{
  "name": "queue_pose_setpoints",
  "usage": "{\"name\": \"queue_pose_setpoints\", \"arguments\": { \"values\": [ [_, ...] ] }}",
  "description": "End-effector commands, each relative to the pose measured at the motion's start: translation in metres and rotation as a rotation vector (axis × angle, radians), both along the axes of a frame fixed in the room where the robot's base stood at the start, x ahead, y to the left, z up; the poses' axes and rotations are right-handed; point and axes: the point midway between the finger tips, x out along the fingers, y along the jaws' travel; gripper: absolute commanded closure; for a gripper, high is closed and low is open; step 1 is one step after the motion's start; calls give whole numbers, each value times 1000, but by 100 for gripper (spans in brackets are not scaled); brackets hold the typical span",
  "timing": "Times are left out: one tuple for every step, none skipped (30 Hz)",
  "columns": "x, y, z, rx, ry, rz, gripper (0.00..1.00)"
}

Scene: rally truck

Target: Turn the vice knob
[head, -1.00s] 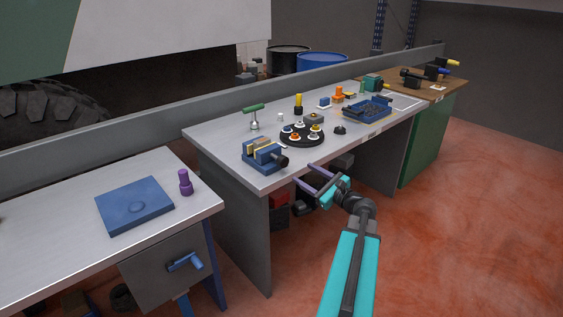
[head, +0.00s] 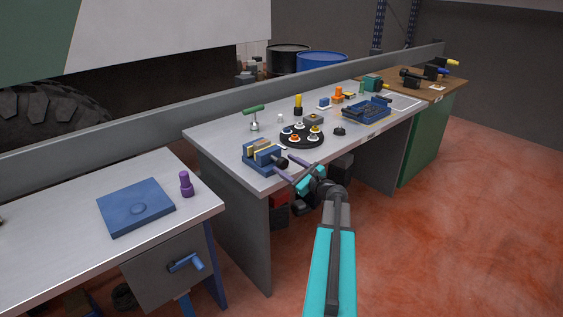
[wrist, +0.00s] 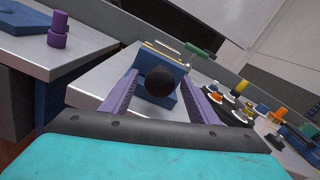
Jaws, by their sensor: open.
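The blue vice (head: 262,156) stands at the near left corner of the middle grey workbench. Its dark round knob (head: 281,163) faces the bench's front edge. In the wrist view the black knob (wrist: 160,81) lies between the two purple fingers of my gripper (wrist: 155,88), with the blue vice body (wrist: 168,65) behind it. My gripper (head: 287,169) is open, with its fingers on either side of the knob. I see gaps between the fingers and the knob in the wrist view.
A black round tray (head: 302,141) with several coloured parts stands right of the vice. A green-handled tool (head: 254,117) is behind it. A blue bin (head: 367,110) is farther right. A left bench holds a blue plate (head: 136,207) and a purple piece (head: 186,184).

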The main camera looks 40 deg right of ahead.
Motion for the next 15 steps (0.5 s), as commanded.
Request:
{"name": "queue_pose_setpoints", "arguments": {
  "values": [
    [9, -1, 1, 1, 0, 2, 46],
    [12, -2, 1, 1, -1, 1, 46],
    [16, -2, 1, 1, -1, 1, 46],
    [18, -2, 1, 1, -1, 0, 46],
    [21, -2, 1, 1, -1, 0, 46],
    [23, -2, 1, 1, -1, 0, 46],
    [25, -2, 1, 1, -1, 0, 46],
    [27, -2, 1, 1, -1, 0, 46],
    [29, -2, 0, 1, -1, 0, 46],
    [30, -2, 0, 1, -1, 0, 46],
    [31, -2, 0, 1, 0, 0, 46],
    [31, -2, 0, 1, 0, 0, 46],
    [31, -2, 0, 1, 0, 0, 46],
    [32, -2, 0, 1, 0, 0, 46],
    [32, -2, 0, 1, 0, 0, 46]
  ]
}}
